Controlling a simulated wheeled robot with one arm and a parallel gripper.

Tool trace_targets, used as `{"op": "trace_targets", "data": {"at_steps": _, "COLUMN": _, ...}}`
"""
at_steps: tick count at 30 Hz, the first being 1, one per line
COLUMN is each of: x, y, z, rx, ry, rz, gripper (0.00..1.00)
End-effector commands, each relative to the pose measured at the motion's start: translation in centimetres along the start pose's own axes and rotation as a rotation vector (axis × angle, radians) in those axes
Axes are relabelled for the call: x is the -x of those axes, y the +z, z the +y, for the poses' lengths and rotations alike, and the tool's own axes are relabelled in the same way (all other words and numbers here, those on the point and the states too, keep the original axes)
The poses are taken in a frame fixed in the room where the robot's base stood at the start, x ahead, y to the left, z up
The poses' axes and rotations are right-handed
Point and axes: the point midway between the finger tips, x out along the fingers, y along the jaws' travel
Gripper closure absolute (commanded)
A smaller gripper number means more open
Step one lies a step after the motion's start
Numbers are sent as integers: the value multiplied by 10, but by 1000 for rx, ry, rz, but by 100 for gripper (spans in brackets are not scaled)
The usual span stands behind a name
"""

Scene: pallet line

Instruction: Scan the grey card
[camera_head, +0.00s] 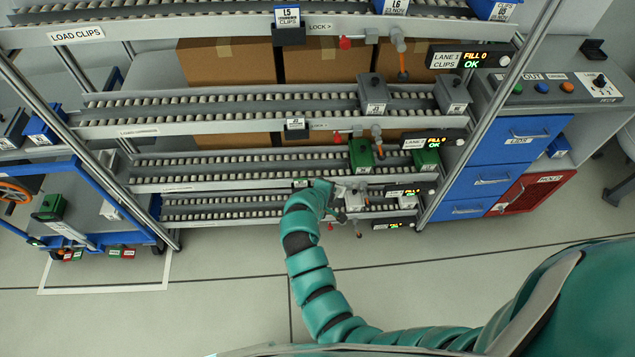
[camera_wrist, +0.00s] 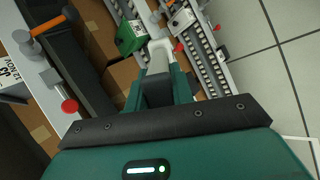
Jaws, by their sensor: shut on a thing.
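My gripper (camera_head: 338,190) is at the end of my teal arm, in front of the lower lanes of the rack. In the wrist view my gripper (camera_wrist: 156,72) is shut on a small pale grey thing (camera_wrist: 160,46). I see this thing nearly edge-on, so I cannot tell for sure that it is the grey card. In the wrist view it overlaps the lane area beside a green bin (camera_wrist: 130,37); whether it touches anything there is unclear. I cannot make out a scanner.
The roller rack (camera_head: 240,128) carries grey bins (camera_head: 374,95) and green bins (camera_head: 360,155). Red and orange knobs stick out at its front. A blue drawer cabinet (camera_head: 515,140) with a red drawer (camera_head: 530,193) stands right. A blue-framed cart (camera_head: 100,232) stands left. The floor in front is clear.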

Motion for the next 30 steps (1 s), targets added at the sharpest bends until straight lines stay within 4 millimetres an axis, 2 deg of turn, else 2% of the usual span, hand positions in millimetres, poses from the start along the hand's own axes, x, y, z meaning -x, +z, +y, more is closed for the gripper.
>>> {"op": "trace_targets", "data": {"at_steps": 6, "x": 19, "y": -10, "z": 9, "rx": 138, "ry": 232, "rz": 184, "gripper": 100}}
{"op": "trace_targets", "data": {"at_steps": 20, "x": 59, "y": -18, "z": 28, "rx": 221, "ry": 510, "rz": 422, "gripper": 100}}
{"op": "trace_targets", "data": {"at_steps": 26, "x": 83, "y": -17, "z": 37, "rx": 232, "ry": 625, "rz": 512, "gripper": 100}}
{"op": "trace_targets", "data": {"at_steps": 30, "x": 109, "y": -11, "z": 45, "rx": 219, "ry": 722, "rz": 577, "gripper": 100}}
